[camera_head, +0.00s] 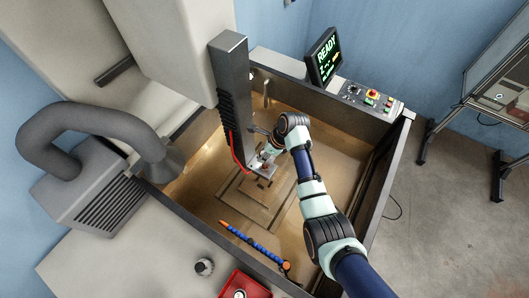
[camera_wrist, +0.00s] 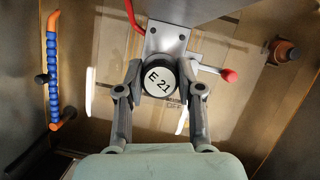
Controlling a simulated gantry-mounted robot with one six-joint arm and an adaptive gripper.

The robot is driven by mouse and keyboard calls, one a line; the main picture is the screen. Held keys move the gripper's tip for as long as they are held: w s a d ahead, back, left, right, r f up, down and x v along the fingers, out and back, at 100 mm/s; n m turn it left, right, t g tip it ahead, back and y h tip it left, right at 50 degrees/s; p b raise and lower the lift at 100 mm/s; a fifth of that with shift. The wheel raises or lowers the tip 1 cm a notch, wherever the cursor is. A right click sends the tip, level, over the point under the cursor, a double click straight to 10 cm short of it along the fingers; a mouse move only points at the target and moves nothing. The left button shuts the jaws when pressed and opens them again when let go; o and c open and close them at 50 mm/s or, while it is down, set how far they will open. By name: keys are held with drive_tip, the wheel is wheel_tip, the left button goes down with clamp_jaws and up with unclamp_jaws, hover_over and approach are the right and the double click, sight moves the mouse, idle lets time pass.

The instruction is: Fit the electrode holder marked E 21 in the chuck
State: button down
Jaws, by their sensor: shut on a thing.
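The electrode holder E 21 (camera_wrist: 159,80) is a dark round piece with a white label face turned to the wrist camera. My gripper (camera_wrist: 160,68) has a finger on each side of it and is shut on it. In the head view my gripper (camera_head: 262,158) is at the foot of the machine's dark column (camera_head: 232,95).
The tank floor lies under the chuck. A blue hose with orange ends (camera_head: 250,243) is along the near wall. A red tray (camera_head: 262,290) and a grey round piece (camera_head: 204,267) are on the near bench. A screen (camera_head: 325,58) reading READY stands at the back.

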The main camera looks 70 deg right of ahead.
drive_tip(key=shift+f, duration=0.15)
drive_tip(key=shift+f+b, duration=0.6)
drive_tip(key=shift+f, duration=0.75)
drive_tip(key=shift+f, duration=0.2)
drive_tip(key=shift+f+b, duration=0.7)
drive_tip(key=shift+f, duration=0.55)
drive_tip(key=shift+f, duration=0.15)
drive_tip(key=shift+f+b, duration=0.5)
drive_tip(key=shift+f, duration=0.25)
